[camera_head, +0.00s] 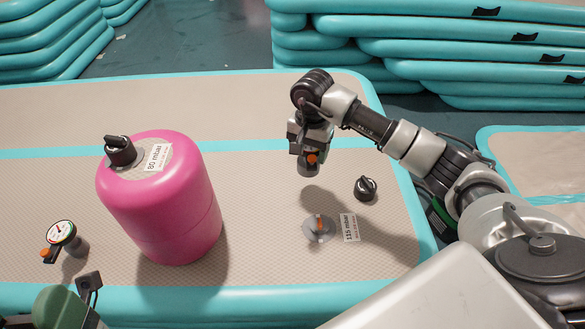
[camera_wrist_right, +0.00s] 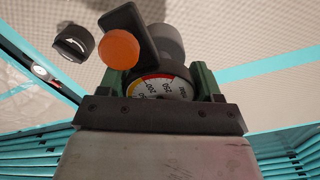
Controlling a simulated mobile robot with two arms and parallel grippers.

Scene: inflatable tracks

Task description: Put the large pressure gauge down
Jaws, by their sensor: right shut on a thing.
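My right gripper (camera_head: 308,135) is shut on the large pressure gauge (camera_head: 311,160), which hangs above the beige track with its orange button showing. In the right wrist view the gauge (camera_wrist_right: 158,86) sits between the green fingers (camera_wrist_right: 165,82). Part of its white dial with a red and yellow band shows; its orange button (camera_wrist_right: 119,49) and black arm point away from the gripper. A dark shadow lies on the track below. A small gauge (camera_head: 62,233) with an orange button stands at the far left of the track.
A pink cylinder (camera_head: 160,200) labelled 80 mbar stands left of centre. A clear valve (camera_head: 319,228), a 115 mbar label (camera_head: 349,228) and a black cap (camera_head: 366,188) lie below and right of my right gripper. The track (camera_head: 260,180) is bare between cylinder and valve. Stacked teal tracks (camera_head: 450,45) stand behind.

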